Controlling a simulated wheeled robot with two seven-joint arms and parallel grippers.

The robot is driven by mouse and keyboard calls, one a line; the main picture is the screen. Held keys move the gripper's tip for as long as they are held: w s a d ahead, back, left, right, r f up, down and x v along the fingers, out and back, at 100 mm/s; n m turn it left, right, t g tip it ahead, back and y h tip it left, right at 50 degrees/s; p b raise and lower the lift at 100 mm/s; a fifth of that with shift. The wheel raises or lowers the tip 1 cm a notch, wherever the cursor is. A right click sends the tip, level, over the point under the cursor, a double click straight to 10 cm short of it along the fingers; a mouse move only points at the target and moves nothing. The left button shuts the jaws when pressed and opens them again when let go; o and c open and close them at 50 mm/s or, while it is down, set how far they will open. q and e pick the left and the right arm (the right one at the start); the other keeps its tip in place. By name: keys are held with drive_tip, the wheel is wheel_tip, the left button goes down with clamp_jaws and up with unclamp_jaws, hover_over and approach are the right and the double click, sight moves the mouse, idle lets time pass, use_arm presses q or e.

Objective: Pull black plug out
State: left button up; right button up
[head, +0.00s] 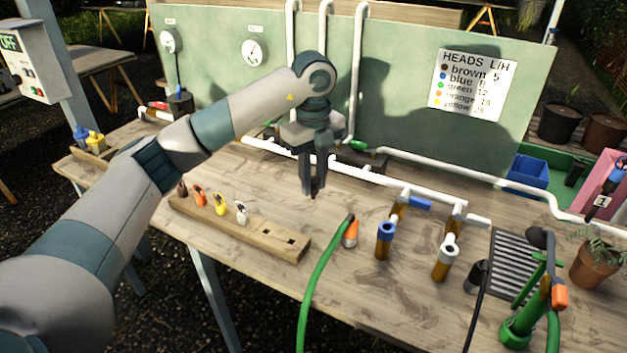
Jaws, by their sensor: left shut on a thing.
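My left gripper (314,190) points down over the middle of the wooden bench, in front of the white pipe. It is shut on a small dark thing between its fingertips, which I take to be the black plug. The fingers hide most of it, and I cannot tell whether it is clear of the bench. A wooden rack (275,237) lies to the lower left, holding brown, orange, yellow and white pieces, with empty holes at its right end. My right gripper is not in view.
A green hose (318,275) with an orange end (350,233) lies right of the rack. Two brown and blue or white-topped taps (384,240) stand further right. A black-cabled fitting (476,276), a green stand (525,325) and a potted plant (594,262) crowd the right end.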

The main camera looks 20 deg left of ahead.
sight(313, 179)
use_arm(q)
drive_tip(key=shift+r+p, duration=1.05)
drive_tip(key=shift+r, duration=1.05)
